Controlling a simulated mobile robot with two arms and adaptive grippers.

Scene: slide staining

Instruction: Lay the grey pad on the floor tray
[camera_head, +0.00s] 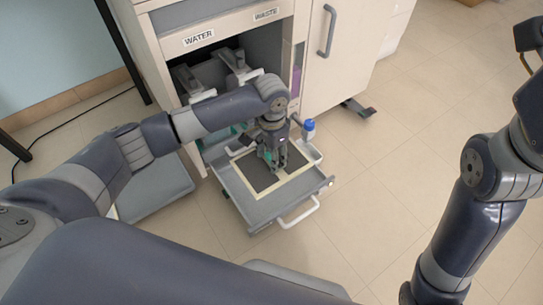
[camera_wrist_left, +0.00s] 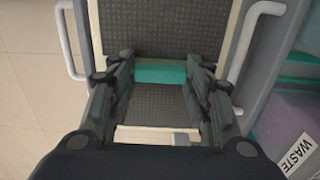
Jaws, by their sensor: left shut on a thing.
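The grey pad (camera_head: 262,178) is dark and textured, and lies over or just above the floor tray (camera_head: 258,212). A cream border shows around it. In the left wrist view the pad (camera_wrist_left: 163,28) fills the middle, with a teal bar (camera_wrist_left: 160,73) across it. My left gripper (camera_head: 272,160) points down over the pad and is shut on the teal bar, one finger at each end. I cannot tell whether the pad touches the tray. The tray (camera_wrist_left: 72,40) has white side handles in the wrist view.
The tray stands out from an open cabinet bay (camera_head: 225,65) labelled WATER and WASTE. A blue-capped bottle (camera_head: 308,129) stands at the tray's back right. A grey platform (camera_head: 155,192) lies to the left. The tiled floor (camera_head: 400,150) to the right is clear.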

